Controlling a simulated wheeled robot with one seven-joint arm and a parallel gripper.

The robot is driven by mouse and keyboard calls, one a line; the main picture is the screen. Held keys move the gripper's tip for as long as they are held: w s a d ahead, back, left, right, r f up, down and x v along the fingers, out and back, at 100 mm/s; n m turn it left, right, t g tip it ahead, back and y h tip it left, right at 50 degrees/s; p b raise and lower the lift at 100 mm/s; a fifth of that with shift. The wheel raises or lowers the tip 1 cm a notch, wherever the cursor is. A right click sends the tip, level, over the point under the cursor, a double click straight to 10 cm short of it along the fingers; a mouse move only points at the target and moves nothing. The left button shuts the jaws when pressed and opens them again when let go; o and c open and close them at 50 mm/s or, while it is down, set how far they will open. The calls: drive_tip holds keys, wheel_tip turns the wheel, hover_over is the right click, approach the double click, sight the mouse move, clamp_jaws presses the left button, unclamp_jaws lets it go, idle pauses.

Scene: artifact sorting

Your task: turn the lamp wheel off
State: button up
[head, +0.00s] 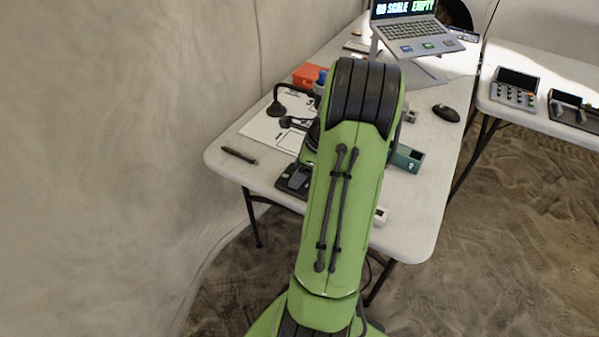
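A black desk lamp (276,107) with a curved neck stands on the left part of the white table (228,140). Its shade hangs over a white sheet, and its base is hidden behind my green arm. I cannot make out the lamp's wheel or whether the lamp is lit. My arm reaches over the table in the middle of the view, and its forearm hides my gripper. Small dark parts show left of the arm near the lamp, but I cannot tell what they are.
A black device (295,178) sits at the table's front edge, left of my arm. A dark pen (239,155), a red box (308,75), a green box (407,158), a black mouse (446,113) and a laptop (408,32) are on the table. The front left corner is mostly clear.

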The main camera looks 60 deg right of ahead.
drive_tip(key=shift+c, duration=0.4)
drive_tip(key=c, duration=1)
